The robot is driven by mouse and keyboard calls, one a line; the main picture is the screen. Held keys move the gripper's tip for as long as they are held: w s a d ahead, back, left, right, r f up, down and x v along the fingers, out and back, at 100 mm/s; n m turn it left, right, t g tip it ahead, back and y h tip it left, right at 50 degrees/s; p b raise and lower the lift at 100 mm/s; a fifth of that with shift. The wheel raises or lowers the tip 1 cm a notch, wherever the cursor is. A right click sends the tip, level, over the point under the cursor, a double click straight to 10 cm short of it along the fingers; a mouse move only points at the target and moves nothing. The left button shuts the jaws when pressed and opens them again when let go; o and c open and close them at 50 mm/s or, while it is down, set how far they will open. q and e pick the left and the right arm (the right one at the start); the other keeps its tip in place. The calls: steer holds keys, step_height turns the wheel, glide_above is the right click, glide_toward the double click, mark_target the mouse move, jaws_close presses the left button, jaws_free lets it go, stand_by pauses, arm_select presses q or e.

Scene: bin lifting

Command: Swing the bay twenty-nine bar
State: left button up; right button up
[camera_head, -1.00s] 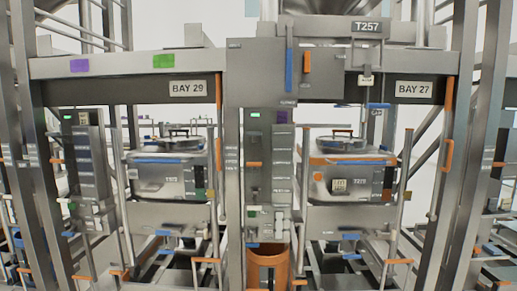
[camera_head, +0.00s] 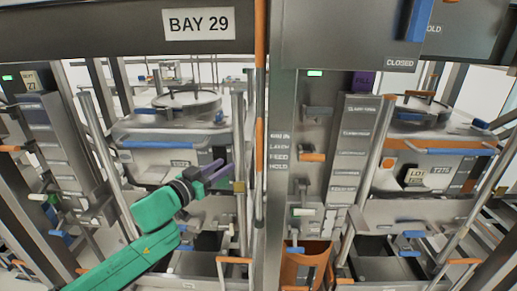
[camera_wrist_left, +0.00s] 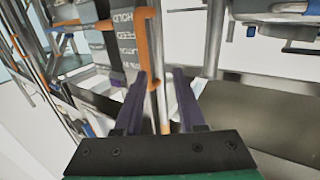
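The bay 29 sign (camera_head: 199,24) is on the dark beam at the top left. A long, thin upright bar with orange and bare metal lengths (camera_head: 260,150) hangs right of that bay, beside the centre column. My left gripper (camera_head: 231,172), on a green arm, points right towards the bar and is a little left of it. In the left wrist view its two dark purple fingers (camera_wrist_left: 160,72) are apart. An orange and silver bar (camera_wrist_left: 155,50) shows beyond and between the fingers, apparently not gripped. My right gripper is not in view.
A lidded bin (camera_head: 175,135) stands in bay 29, behind my left gripper. A second bin (camera_head: 440,160) stands right of the column (camera_head: 282,200). An orange bucket (camera_head: 304,262) is at the column's foot. Metal posts (camera_head: 240,140) and small levers crowd around.

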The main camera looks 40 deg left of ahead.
mark_target(258, 142)
arm_select(q)
steer(key=shift+m+h, duration=0.3)
steer(key=w+r, duration=0.1)
steer(key=w, duration=0.3)
steer(key=w+d+r, duration=0.1)
steer(key=w, duration=0.3)
steer(key=w+d+r+b, duration=0.1)
steer(key=w, duration=0.3)
steer(key=shift+w, duration=0.15)
steer(key=shift+w+r, duration=0.1)
steer(key=shift+w, duration=0.55)
steer(key=shift+w+a, duration=0.1)
steer(key=shift+w, duration=0.25)
jaws_close()
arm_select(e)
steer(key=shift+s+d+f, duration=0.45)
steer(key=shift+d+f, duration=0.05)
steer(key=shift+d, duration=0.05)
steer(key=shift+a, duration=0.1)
